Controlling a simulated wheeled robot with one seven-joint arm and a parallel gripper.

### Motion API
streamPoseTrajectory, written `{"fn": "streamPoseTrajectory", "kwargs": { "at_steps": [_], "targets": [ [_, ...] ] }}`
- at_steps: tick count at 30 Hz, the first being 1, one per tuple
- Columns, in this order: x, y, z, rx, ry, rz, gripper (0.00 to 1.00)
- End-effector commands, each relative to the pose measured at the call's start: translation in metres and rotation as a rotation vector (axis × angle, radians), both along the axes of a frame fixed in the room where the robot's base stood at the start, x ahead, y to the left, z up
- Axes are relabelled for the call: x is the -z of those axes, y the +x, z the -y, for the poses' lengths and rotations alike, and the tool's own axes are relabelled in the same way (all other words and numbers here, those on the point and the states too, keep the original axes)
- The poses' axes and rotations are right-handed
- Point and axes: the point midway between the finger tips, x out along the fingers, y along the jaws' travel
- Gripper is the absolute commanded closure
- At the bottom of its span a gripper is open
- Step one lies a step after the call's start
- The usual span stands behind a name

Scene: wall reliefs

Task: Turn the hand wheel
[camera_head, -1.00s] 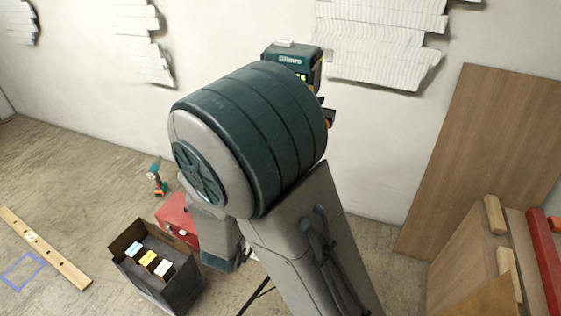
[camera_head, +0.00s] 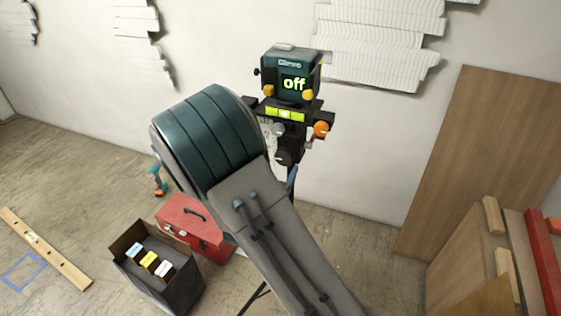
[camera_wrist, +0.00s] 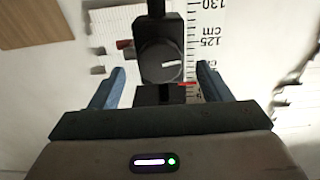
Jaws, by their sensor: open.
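A black round hand wheel (camera_wrist: 160,62) with a white mark on its face shows in the wrist view. It appears between and beyond the fingers of my gripper (camera_wrist: 159,72), which are open and hold nothing. I cannot tell whether they touch it. In the head view the wheel (camera_head: 286,150) is a dark knob low on the front of a teal device (camera_head: 290,66). My arm covers most of my gripper in the head view.
The device also carries a yellow-green level vial (camera_head: 284,114) and an orange knob (camera_head: 321,129). A measuring scale (camera_wrist: 208,40) stands beside the wheel. A red toolbox (camera_head: 190,225) and an open dark box (camera_head: 165,285) stand on the floor. A wooden panel (camera_head: 480,150) leans right.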

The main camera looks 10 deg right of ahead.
Motion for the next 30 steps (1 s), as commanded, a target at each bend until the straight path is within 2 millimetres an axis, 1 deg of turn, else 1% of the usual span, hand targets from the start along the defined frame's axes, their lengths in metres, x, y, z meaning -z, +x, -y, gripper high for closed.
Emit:
{"fn": "streamPoseTrajectory", "kwargs": {
  "at_steps": [1,3,6,10,17,18,20,21,22,30],
  "targets": [
    [-0.001,0.006,0.005,0.003,-0.001,0.000,0.29],
    [-0.001,0.013,0.009,0.002,-0.001,-0.001,0.29],
    [0.000,0.020,0.014,0.001,0.000,0.000,0.29],
    [0.000,0.024,0.016,0.000,-0.001,-0.001,0.29],
    [0.000,0.024,0.016,0.000,-0.001,-0.001,0.29],
    [0.000,0.024,0.016,0.000,0.000,0.000,0.40],
    [0.000,0.024,0.016,0.000,0.000,0.000,0.57],
    [0.000,0.024,0.016,-0.001,0.000,0.000,0.68],
    [0.000,0.024,0.016,-0.001,0.000,0.000,0.73],
    [0.000,0.024,0.015,-0.002,-0.012,-0.008,0.73]
  ]
}}
